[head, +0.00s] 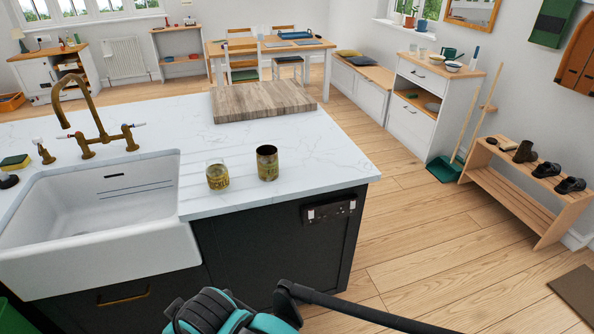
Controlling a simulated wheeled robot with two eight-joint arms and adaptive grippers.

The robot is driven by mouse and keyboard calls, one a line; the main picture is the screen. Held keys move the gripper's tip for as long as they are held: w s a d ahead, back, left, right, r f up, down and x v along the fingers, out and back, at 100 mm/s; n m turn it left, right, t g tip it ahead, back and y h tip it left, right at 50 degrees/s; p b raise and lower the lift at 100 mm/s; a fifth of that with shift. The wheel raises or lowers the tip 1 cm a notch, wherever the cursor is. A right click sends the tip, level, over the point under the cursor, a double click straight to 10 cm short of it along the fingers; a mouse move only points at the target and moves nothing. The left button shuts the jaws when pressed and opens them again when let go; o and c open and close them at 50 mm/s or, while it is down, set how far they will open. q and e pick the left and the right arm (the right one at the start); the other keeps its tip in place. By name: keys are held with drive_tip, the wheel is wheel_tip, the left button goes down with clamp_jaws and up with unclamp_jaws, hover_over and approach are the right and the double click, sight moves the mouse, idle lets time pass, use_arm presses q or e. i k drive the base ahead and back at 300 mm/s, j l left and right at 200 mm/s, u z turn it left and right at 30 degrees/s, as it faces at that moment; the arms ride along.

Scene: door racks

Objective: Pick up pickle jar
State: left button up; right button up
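A small glass jar (217,177) with a yellowish-green label and pale, clear upper part stands upright on the white marble counter (330,165), just right of the sink. It looks like the pickle jar, but its label is too small to read. A yellowish can (267,164) with a dark open top stands close by, to its right and slightly farther back. The two do not touch. Neither of my grippers is in view.
A white sink (85,210) with a brass tap (90,130) lies left of the jar. A wooden board (262,101) lies behind. A teal and black vacuum-like object (230,312) with a black tube stands in front.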

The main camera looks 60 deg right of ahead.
sight(217, 170)
drive_tip(key=l+z, duration=0.1)
drive_tip(key=z, duration=1.35)
